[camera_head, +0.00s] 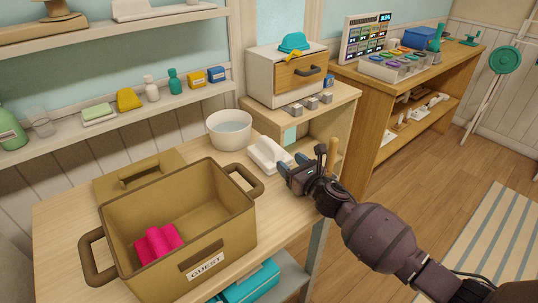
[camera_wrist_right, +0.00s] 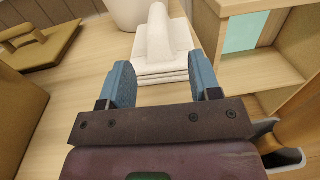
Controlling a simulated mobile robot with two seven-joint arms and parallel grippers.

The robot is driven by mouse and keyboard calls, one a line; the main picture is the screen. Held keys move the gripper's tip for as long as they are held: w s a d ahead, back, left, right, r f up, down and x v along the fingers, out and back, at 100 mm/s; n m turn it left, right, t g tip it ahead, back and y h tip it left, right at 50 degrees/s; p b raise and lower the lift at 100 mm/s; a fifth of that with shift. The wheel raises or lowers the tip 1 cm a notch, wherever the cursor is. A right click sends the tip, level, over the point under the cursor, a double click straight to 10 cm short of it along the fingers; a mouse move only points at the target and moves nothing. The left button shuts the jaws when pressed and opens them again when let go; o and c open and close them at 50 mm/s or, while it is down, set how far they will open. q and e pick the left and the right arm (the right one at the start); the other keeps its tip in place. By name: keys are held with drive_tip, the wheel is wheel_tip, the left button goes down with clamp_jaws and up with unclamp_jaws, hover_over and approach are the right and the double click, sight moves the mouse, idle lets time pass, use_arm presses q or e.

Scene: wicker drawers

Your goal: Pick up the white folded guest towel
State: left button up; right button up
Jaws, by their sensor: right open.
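The white folded guest towel (camera_head: 268,154) lies on the light wooden table, just right of the white bowl. In the right wrist view the towel (camera_wrist_right: 160,45) is straight ahead, with a raised rolled part on top of several folded layers. My right gripper (camera_head: 292,168) is open and empty, low at the towel's near edge. In the wrist view its two blue fingers (camera_wrist_right: 160,82) stand apart, with the towel's near end just beyond the gap between the tips. My left gripper is not in view.
A white bowl (camera_head: 229,128) stands behind the towel. A wooden cubby unit (camera_head: 320,115) rises close on the right.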

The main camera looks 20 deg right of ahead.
sight(278, 153)
drive_tip(key=shift+x, duration=1.05)
drive_tip(key=shift+w+a, duration=0.1)
drive_tip(key=shift+w, duration=0.25)
drive_tip(key=shift+w+a, duration=0.1)
drive_tip(key=shift+w, duration=0.1)
drive_tip(key=b+x, duration=0.1)
drive_tip(key=x, duration=0.3)
drive_tip(key=shift+a+f, duration=0.1)
drive_tip(key=shift+w, duration=0.25)
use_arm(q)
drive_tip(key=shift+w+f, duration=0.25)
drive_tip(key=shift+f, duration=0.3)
